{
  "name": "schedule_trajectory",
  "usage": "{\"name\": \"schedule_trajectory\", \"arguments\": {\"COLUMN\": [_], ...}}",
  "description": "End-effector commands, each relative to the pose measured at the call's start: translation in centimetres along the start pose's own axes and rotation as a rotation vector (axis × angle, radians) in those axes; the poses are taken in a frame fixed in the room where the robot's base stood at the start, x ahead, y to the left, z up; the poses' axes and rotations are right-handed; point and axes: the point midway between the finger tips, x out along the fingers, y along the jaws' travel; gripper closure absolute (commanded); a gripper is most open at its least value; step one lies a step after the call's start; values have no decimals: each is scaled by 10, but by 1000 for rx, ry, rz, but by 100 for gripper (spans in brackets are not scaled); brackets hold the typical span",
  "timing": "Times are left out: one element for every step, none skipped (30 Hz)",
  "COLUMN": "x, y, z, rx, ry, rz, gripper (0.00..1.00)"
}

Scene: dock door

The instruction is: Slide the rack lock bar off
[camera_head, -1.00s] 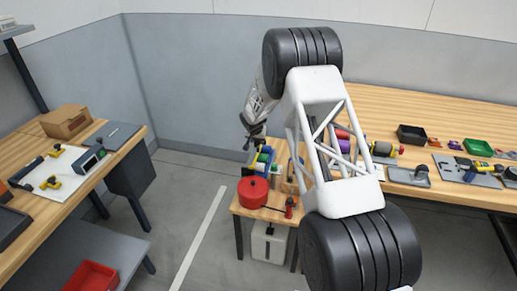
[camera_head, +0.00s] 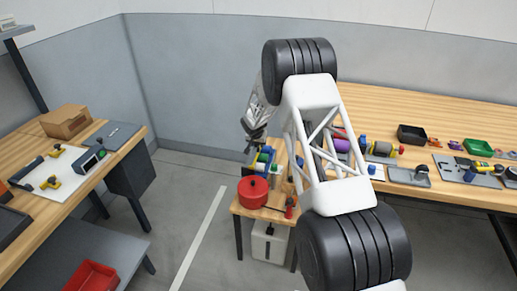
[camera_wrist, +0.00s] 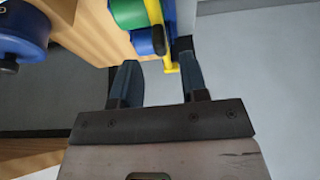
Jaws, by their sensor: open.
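In the wrist view a thin yellow bar (camera_wrist: 156,22) runs along the side of a rack and ends in a short crosspiece between my finger tips. I take it for the lock bar. A green cylinder (camera_wrist: 128,12) and a blue one (camera_wrist: 142,42) sit beside it. My gripper (camera_wrist: 157,56) is open, its two fingers on either side of the bar's end. I cannot tell whether they touch it. In the head view my gripper (camera_head: 255,134) is just above the rack (camera_head: 262,160) at the small table's far left corner. The bar is too small to make out there.
A red pot (camera_head: 253,193) stands in front of the rack on the small wooden table (camera_head: 250,212). A long workbench (camera_head: 380,103) with trays and tools is at the right, another bench (camera_head: 45,220) at the left. Floor left of the small table is free.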

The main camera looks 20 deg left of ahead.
Motion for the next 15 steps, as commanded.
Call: {"name": "schedule_trajectory", "arguments": {"x": [6,8,13,16,19,22,25,27,30,32,34,36,38,39,40], "y": [0,0,0,0,0,0,0,0,0,0,0,0,0,0,0], "z": [0,0,0,1,1,1,1,0,0,1,1,1,0,0,0], "rx": [0,0,0,0,0,0,0,0,0,0,0,0,-1,-1,-1], "ry": [0,0,-1,-1,-1,-1,-1,-1,-1,-1,-1,-1,-1,-1,-1], "rz": [0,0,0,1,1,1,1,1,1,1,1,1,1,1,1], "gripper": [60,60,60,60,60,60,60,60,60,60,60,60,60,60,60]}}
